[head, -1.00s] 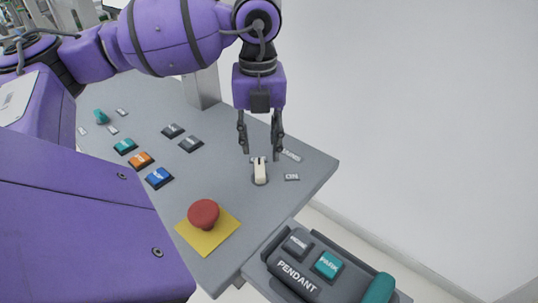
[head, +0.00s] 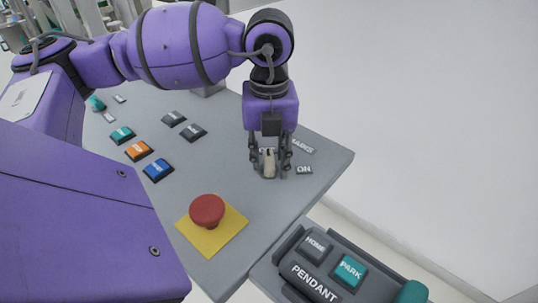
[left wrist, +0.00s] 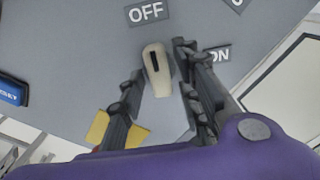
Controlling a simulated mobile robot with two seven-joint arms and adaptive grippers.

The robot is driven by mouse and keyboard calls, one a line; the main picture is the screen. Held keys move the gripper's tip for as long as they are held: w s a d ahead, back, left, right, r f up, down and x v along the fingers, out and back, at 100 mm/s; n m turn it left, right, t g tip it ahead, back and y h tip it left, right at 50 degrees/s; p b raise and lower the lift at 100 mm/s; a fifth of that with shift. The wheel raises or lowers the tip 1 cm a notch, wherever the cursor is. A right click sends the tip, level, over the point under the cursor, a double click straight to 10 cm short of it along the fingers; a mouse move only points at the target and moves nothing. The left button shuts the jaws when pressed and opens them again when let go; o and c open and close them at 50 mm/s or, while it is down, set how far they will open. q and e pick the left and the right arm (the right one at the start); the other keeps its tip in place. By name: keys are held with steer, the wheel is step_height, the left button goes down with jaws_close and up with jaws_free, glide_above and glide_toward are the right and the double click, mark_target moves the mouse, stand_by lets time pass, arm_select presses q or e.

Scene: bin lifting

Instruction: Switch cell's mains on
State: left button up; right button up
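The mains switch is a cream knob (head: 269,164) with a black line, on the grey panel (head: 225,155). In the left wrist view the knob (left wrist: 158,75) has its line pointing roughly at the OFF label (left wrist: 148,12). The ON label (left wrist: 218,54) lies to the right, partly behind a finger; it also shows in the head view (head: 304,170). My left gripper (head: 270,172) points down with its fingers apart, one on each side of the knob; it also shows in the left wrist view (left wrist: 160,65). I cannot tell whether the fingers touch the knob. My right gripper is out of view.
A red mushroom button (head: 207,210) on a yellow plate (head: 228,232) stands near the panel's front edge. Blue (head: 158,170), orange (head: 139,151) and other push buttons lie to the left. A pendant (head: 320,280) with a PARK button (head: 349,271) is at the lower right.

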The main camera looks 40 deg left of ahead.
arm_select(q)
jaws_close()
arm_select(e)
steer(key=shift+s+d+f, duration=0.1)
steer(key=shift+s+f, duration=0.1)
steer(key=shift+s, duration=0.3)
